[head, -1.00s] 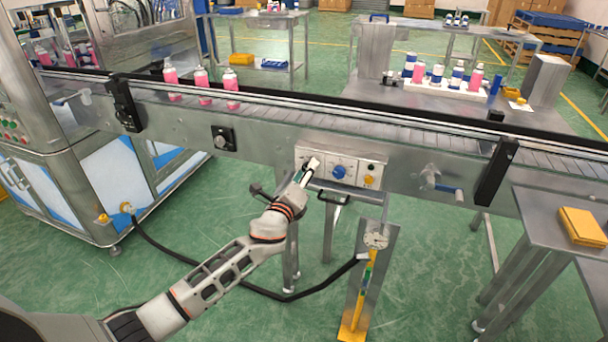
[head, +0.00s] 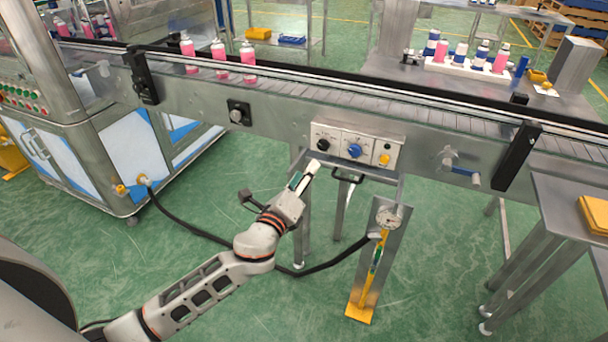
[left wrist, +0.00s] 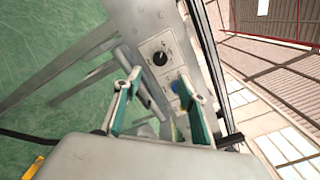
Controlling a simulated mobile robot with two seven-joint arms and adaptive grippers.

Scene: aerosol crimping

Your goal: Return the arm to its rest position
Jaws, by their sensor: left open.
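My left arm reaches in from the lower left of the head view. Its gripper (head: 306,176) is just below and left of the control panel (head: 369,157) in the picture, apparently clear of it. In the left wrist view the two green-padded fingers (left wrist: 160,100) stand apart with nothing between them. The panel's black knob (head: 322,144), blue knob (head: 354,150) and yellow button (head: 384,159) all show in the head view. The black knob also shows beyond the fingers in the wrist view (left wrist: 160,59). My right gripper is not in view.
The conveyor (head: 300,85) crosses the view with several pink bottles (head: 219,60) on it. A gauge stand (head: 376,255) and a black hose (head: 200,231) are close to my arm. A steel table (head: 570,215) is at right. Green floor is open at the front.

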